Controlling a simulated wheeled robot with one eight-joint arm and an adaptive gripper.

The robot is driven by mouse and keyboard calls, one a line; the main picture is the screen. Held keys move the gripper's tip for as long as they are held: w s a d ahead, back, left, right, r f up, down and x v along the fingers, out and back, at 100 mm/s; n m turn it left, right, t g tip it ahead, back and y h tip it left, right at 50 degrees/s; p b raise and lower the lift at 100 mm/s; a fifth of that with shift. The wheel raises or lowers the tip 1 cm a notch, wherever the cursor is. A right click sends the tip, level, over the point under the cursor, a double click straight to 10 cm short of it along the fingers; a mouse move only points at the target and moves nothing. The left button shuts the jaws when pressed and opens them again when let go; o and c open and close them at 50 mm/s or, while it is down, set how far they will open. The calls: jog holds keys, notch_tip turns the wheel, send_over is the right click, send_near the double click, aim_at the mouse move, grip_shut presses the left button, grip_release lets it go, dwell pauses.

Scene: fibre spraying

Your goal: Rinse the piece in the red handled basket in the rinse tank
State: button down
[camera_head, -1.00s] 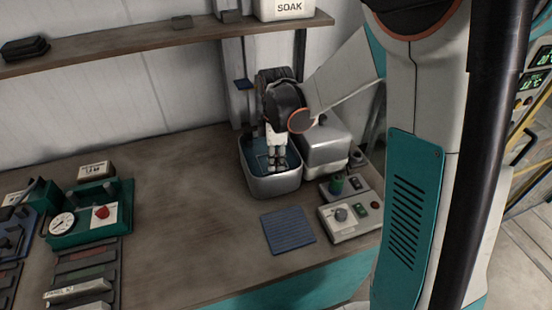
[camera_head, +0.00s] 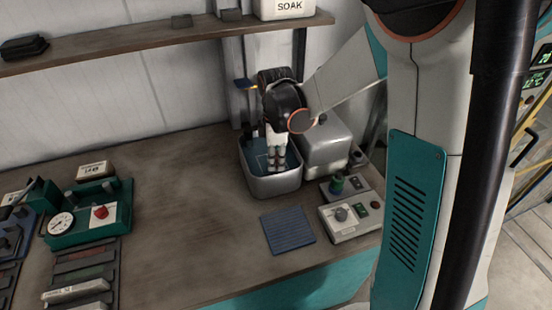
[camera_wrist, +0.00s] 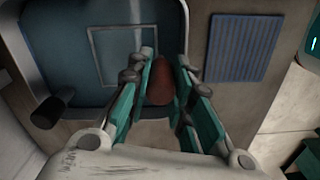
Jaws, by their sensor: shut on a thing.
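My gripper (camera_wrist: 165,90) is shut on a red-brown handle (camera_wrist: 161,84) in the wrist view. In the head view my gripper (camera_head: 276,165) points straight down into the grey rinse tank (camera_head: 273,188) with blue liquid. The tank's rim (camera_wrist: 187,40) and dark blue inside also show in the wrist view. A pale square outline, likely the basket's frame (camera_wrist: 92,58), lies in the tank beside the handle. The piece itself cannot be made out; my fingers and the liquid hide it.
A grey lidded box (camera_head: 326,145) stands right behind the tank. A blue ribbed mat (camera_head: 287,230) lies in front, with a control box (camera_head: 350,217) to its right. A shelf (camera_head: 150,48) runs above. The bench left of the tank is clear up to a green gauge unit (camera_head: 88,213).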

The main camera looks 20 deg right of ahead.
jog(key=shift+r+p, duration=0.4)
jog(key=shift+r, duration=0.4)
jog(key=shift+f+b, duration=0.95)
jog(key=shift+f, duration=0.2)
jog(key=shift+r+p, duration=4.05)
jog(key=shift+r, duration=2)
jog(key=shift+s, duration=0.1)
